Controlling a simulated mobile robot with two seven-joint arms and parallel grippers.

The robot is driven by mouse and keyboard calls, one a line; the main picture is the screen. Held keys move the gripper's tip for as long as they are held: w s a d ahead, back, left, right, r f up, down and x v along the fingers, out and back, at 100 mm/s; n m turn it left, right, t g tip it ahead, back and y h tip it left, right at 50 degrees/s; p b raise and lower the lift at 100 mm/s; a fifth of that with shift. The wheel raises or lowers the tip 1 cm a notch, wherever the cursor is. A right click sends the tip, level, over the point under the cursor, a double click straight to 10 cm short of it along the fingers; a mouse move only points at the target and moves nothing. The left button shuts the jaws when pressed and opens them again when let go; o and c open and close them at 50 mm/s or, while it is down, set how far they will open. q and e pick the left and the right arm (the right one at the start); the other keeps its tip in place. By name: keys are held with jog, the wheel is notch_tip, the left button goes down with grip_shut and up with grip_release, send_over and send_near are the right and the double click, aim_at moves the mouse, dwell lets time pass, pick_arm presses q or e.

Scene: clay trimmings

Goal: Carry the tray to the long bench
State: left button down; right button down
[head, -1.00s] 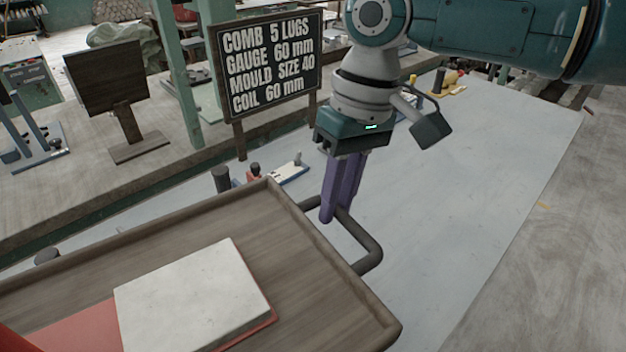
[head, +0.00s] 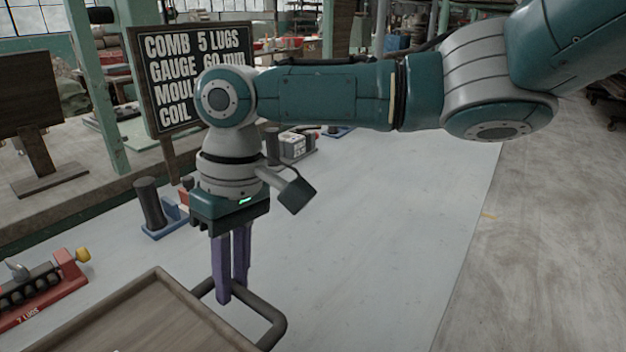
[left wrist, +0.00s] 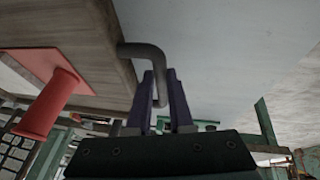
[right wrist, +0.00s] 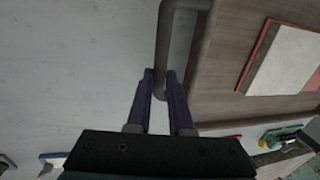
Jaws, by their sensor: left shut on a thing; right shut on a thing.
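The brown wooden tray (head: 150,315) shows only its far corner at the bottom of the head view. My right gripper (head: 230,295) is shut on the tray's dark bar handle (head: 272,318); the right wrist view shows the fingers (right wrist: 160,82) at that handle (right wrist: 172,40). In the left wrist view my left gripper (left wrist: 161,78) is shut on the opposite handle (left wrist: 145,52). A pale slab on a red board (right wrist: 290,60) lies on the tray in the right wrist view. A red knobbed piece (left wrist: 52,100) stands on it in the left wrist view.
A pale grey surface (head: 380,220) stretches ahead, mostly clear on the right. A red "7 LUGS" fixture (head: 45,290), a blue-based tool (head: 160,210) and a white block tool (head: 295,145) stand along its left. A lettered sign (head: 160,75) and green posts (head: 95,90) stand behind.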

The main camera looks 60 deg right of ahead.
aim_at(237, 324)
pick_arm(q)
jog(key=shift+d, duration=0.1)
pick_arm(e)
jog(key=shift+w+a, duration=0.1)
pick_arm(q)
jog(key=shift+f, duration=0.1)
pick_arm(e)
jog(key=shift+f, duration=0.1)
